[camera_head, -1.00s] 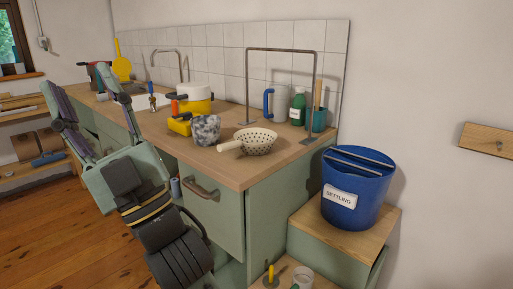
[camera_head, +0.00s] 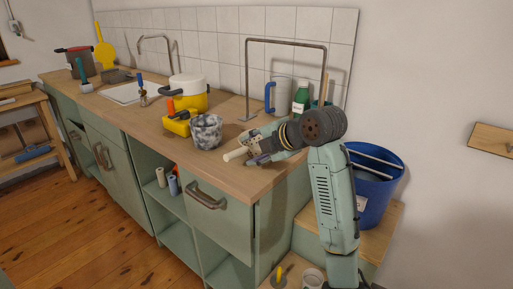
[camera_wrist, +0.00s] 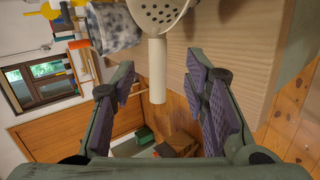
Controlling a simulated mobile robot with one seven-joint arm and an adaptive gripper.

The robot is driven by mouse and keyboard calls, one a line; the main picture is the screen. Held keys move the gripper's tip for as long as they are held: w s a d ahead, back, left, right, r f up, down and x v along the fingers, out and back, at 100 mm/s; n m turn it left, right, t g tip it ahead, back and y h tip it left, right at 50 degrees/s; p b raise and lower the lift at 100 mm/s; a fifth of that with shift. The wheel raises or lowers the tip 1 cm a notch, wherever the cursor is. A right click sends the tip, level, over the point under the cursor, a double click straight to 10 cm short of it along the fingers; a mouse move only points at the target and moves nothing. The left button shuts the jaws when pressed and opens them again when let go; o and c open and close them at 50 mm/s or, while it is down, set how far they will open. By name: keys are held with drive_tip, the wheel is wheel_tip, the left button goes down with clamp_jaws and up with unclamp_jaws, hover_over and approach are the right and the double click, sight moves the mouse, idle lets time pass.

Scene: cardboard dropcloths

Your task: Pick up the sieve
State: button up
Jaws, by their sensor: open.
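The sieve is cream, with a round holed bowl and a straight handle. In the head view its handle (camera_head: 235,154) juts toward the counter's front edge; my arm hides most of the bowl. In the wrist view the bowl (camera_wrist: 152,14) is at the top, cut off by the frame, and the handle (camera_wrist: 157,72) points down between my fingers. My gripper (camera_head: 254,154) is open, low over the worktop at the sieve. In the wrist view the open fingers (camera_wrist: 160,80) lie on either side of the handle, with gaps on both sides.
A marbled cup (camera_head: 207,131) stands just left of the sieve on the wooden worktop (camera_head: 150,122). A yellow item (camera_head: 177,124) and a yellow-and-white pot (camera_head: 188,92) stand behind it. A blue-handled mug (camera_head: 281,95) and green bottle (camera_head: 300,97) are at the back. A blue bucket (camera_head: 376,190) is at right.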

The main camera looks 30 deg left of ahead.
sight(242, 151)
drive_tip(key=p+x, duration=0.2)
drive_tip(key=x, duration=0.4)
drive_tip(key=shift+a, duration=0.35)
drive_tip(key=shift+c, duration=0.2)
clamp_jaws()
drive_tip(key=shift+r, duration=0.1)
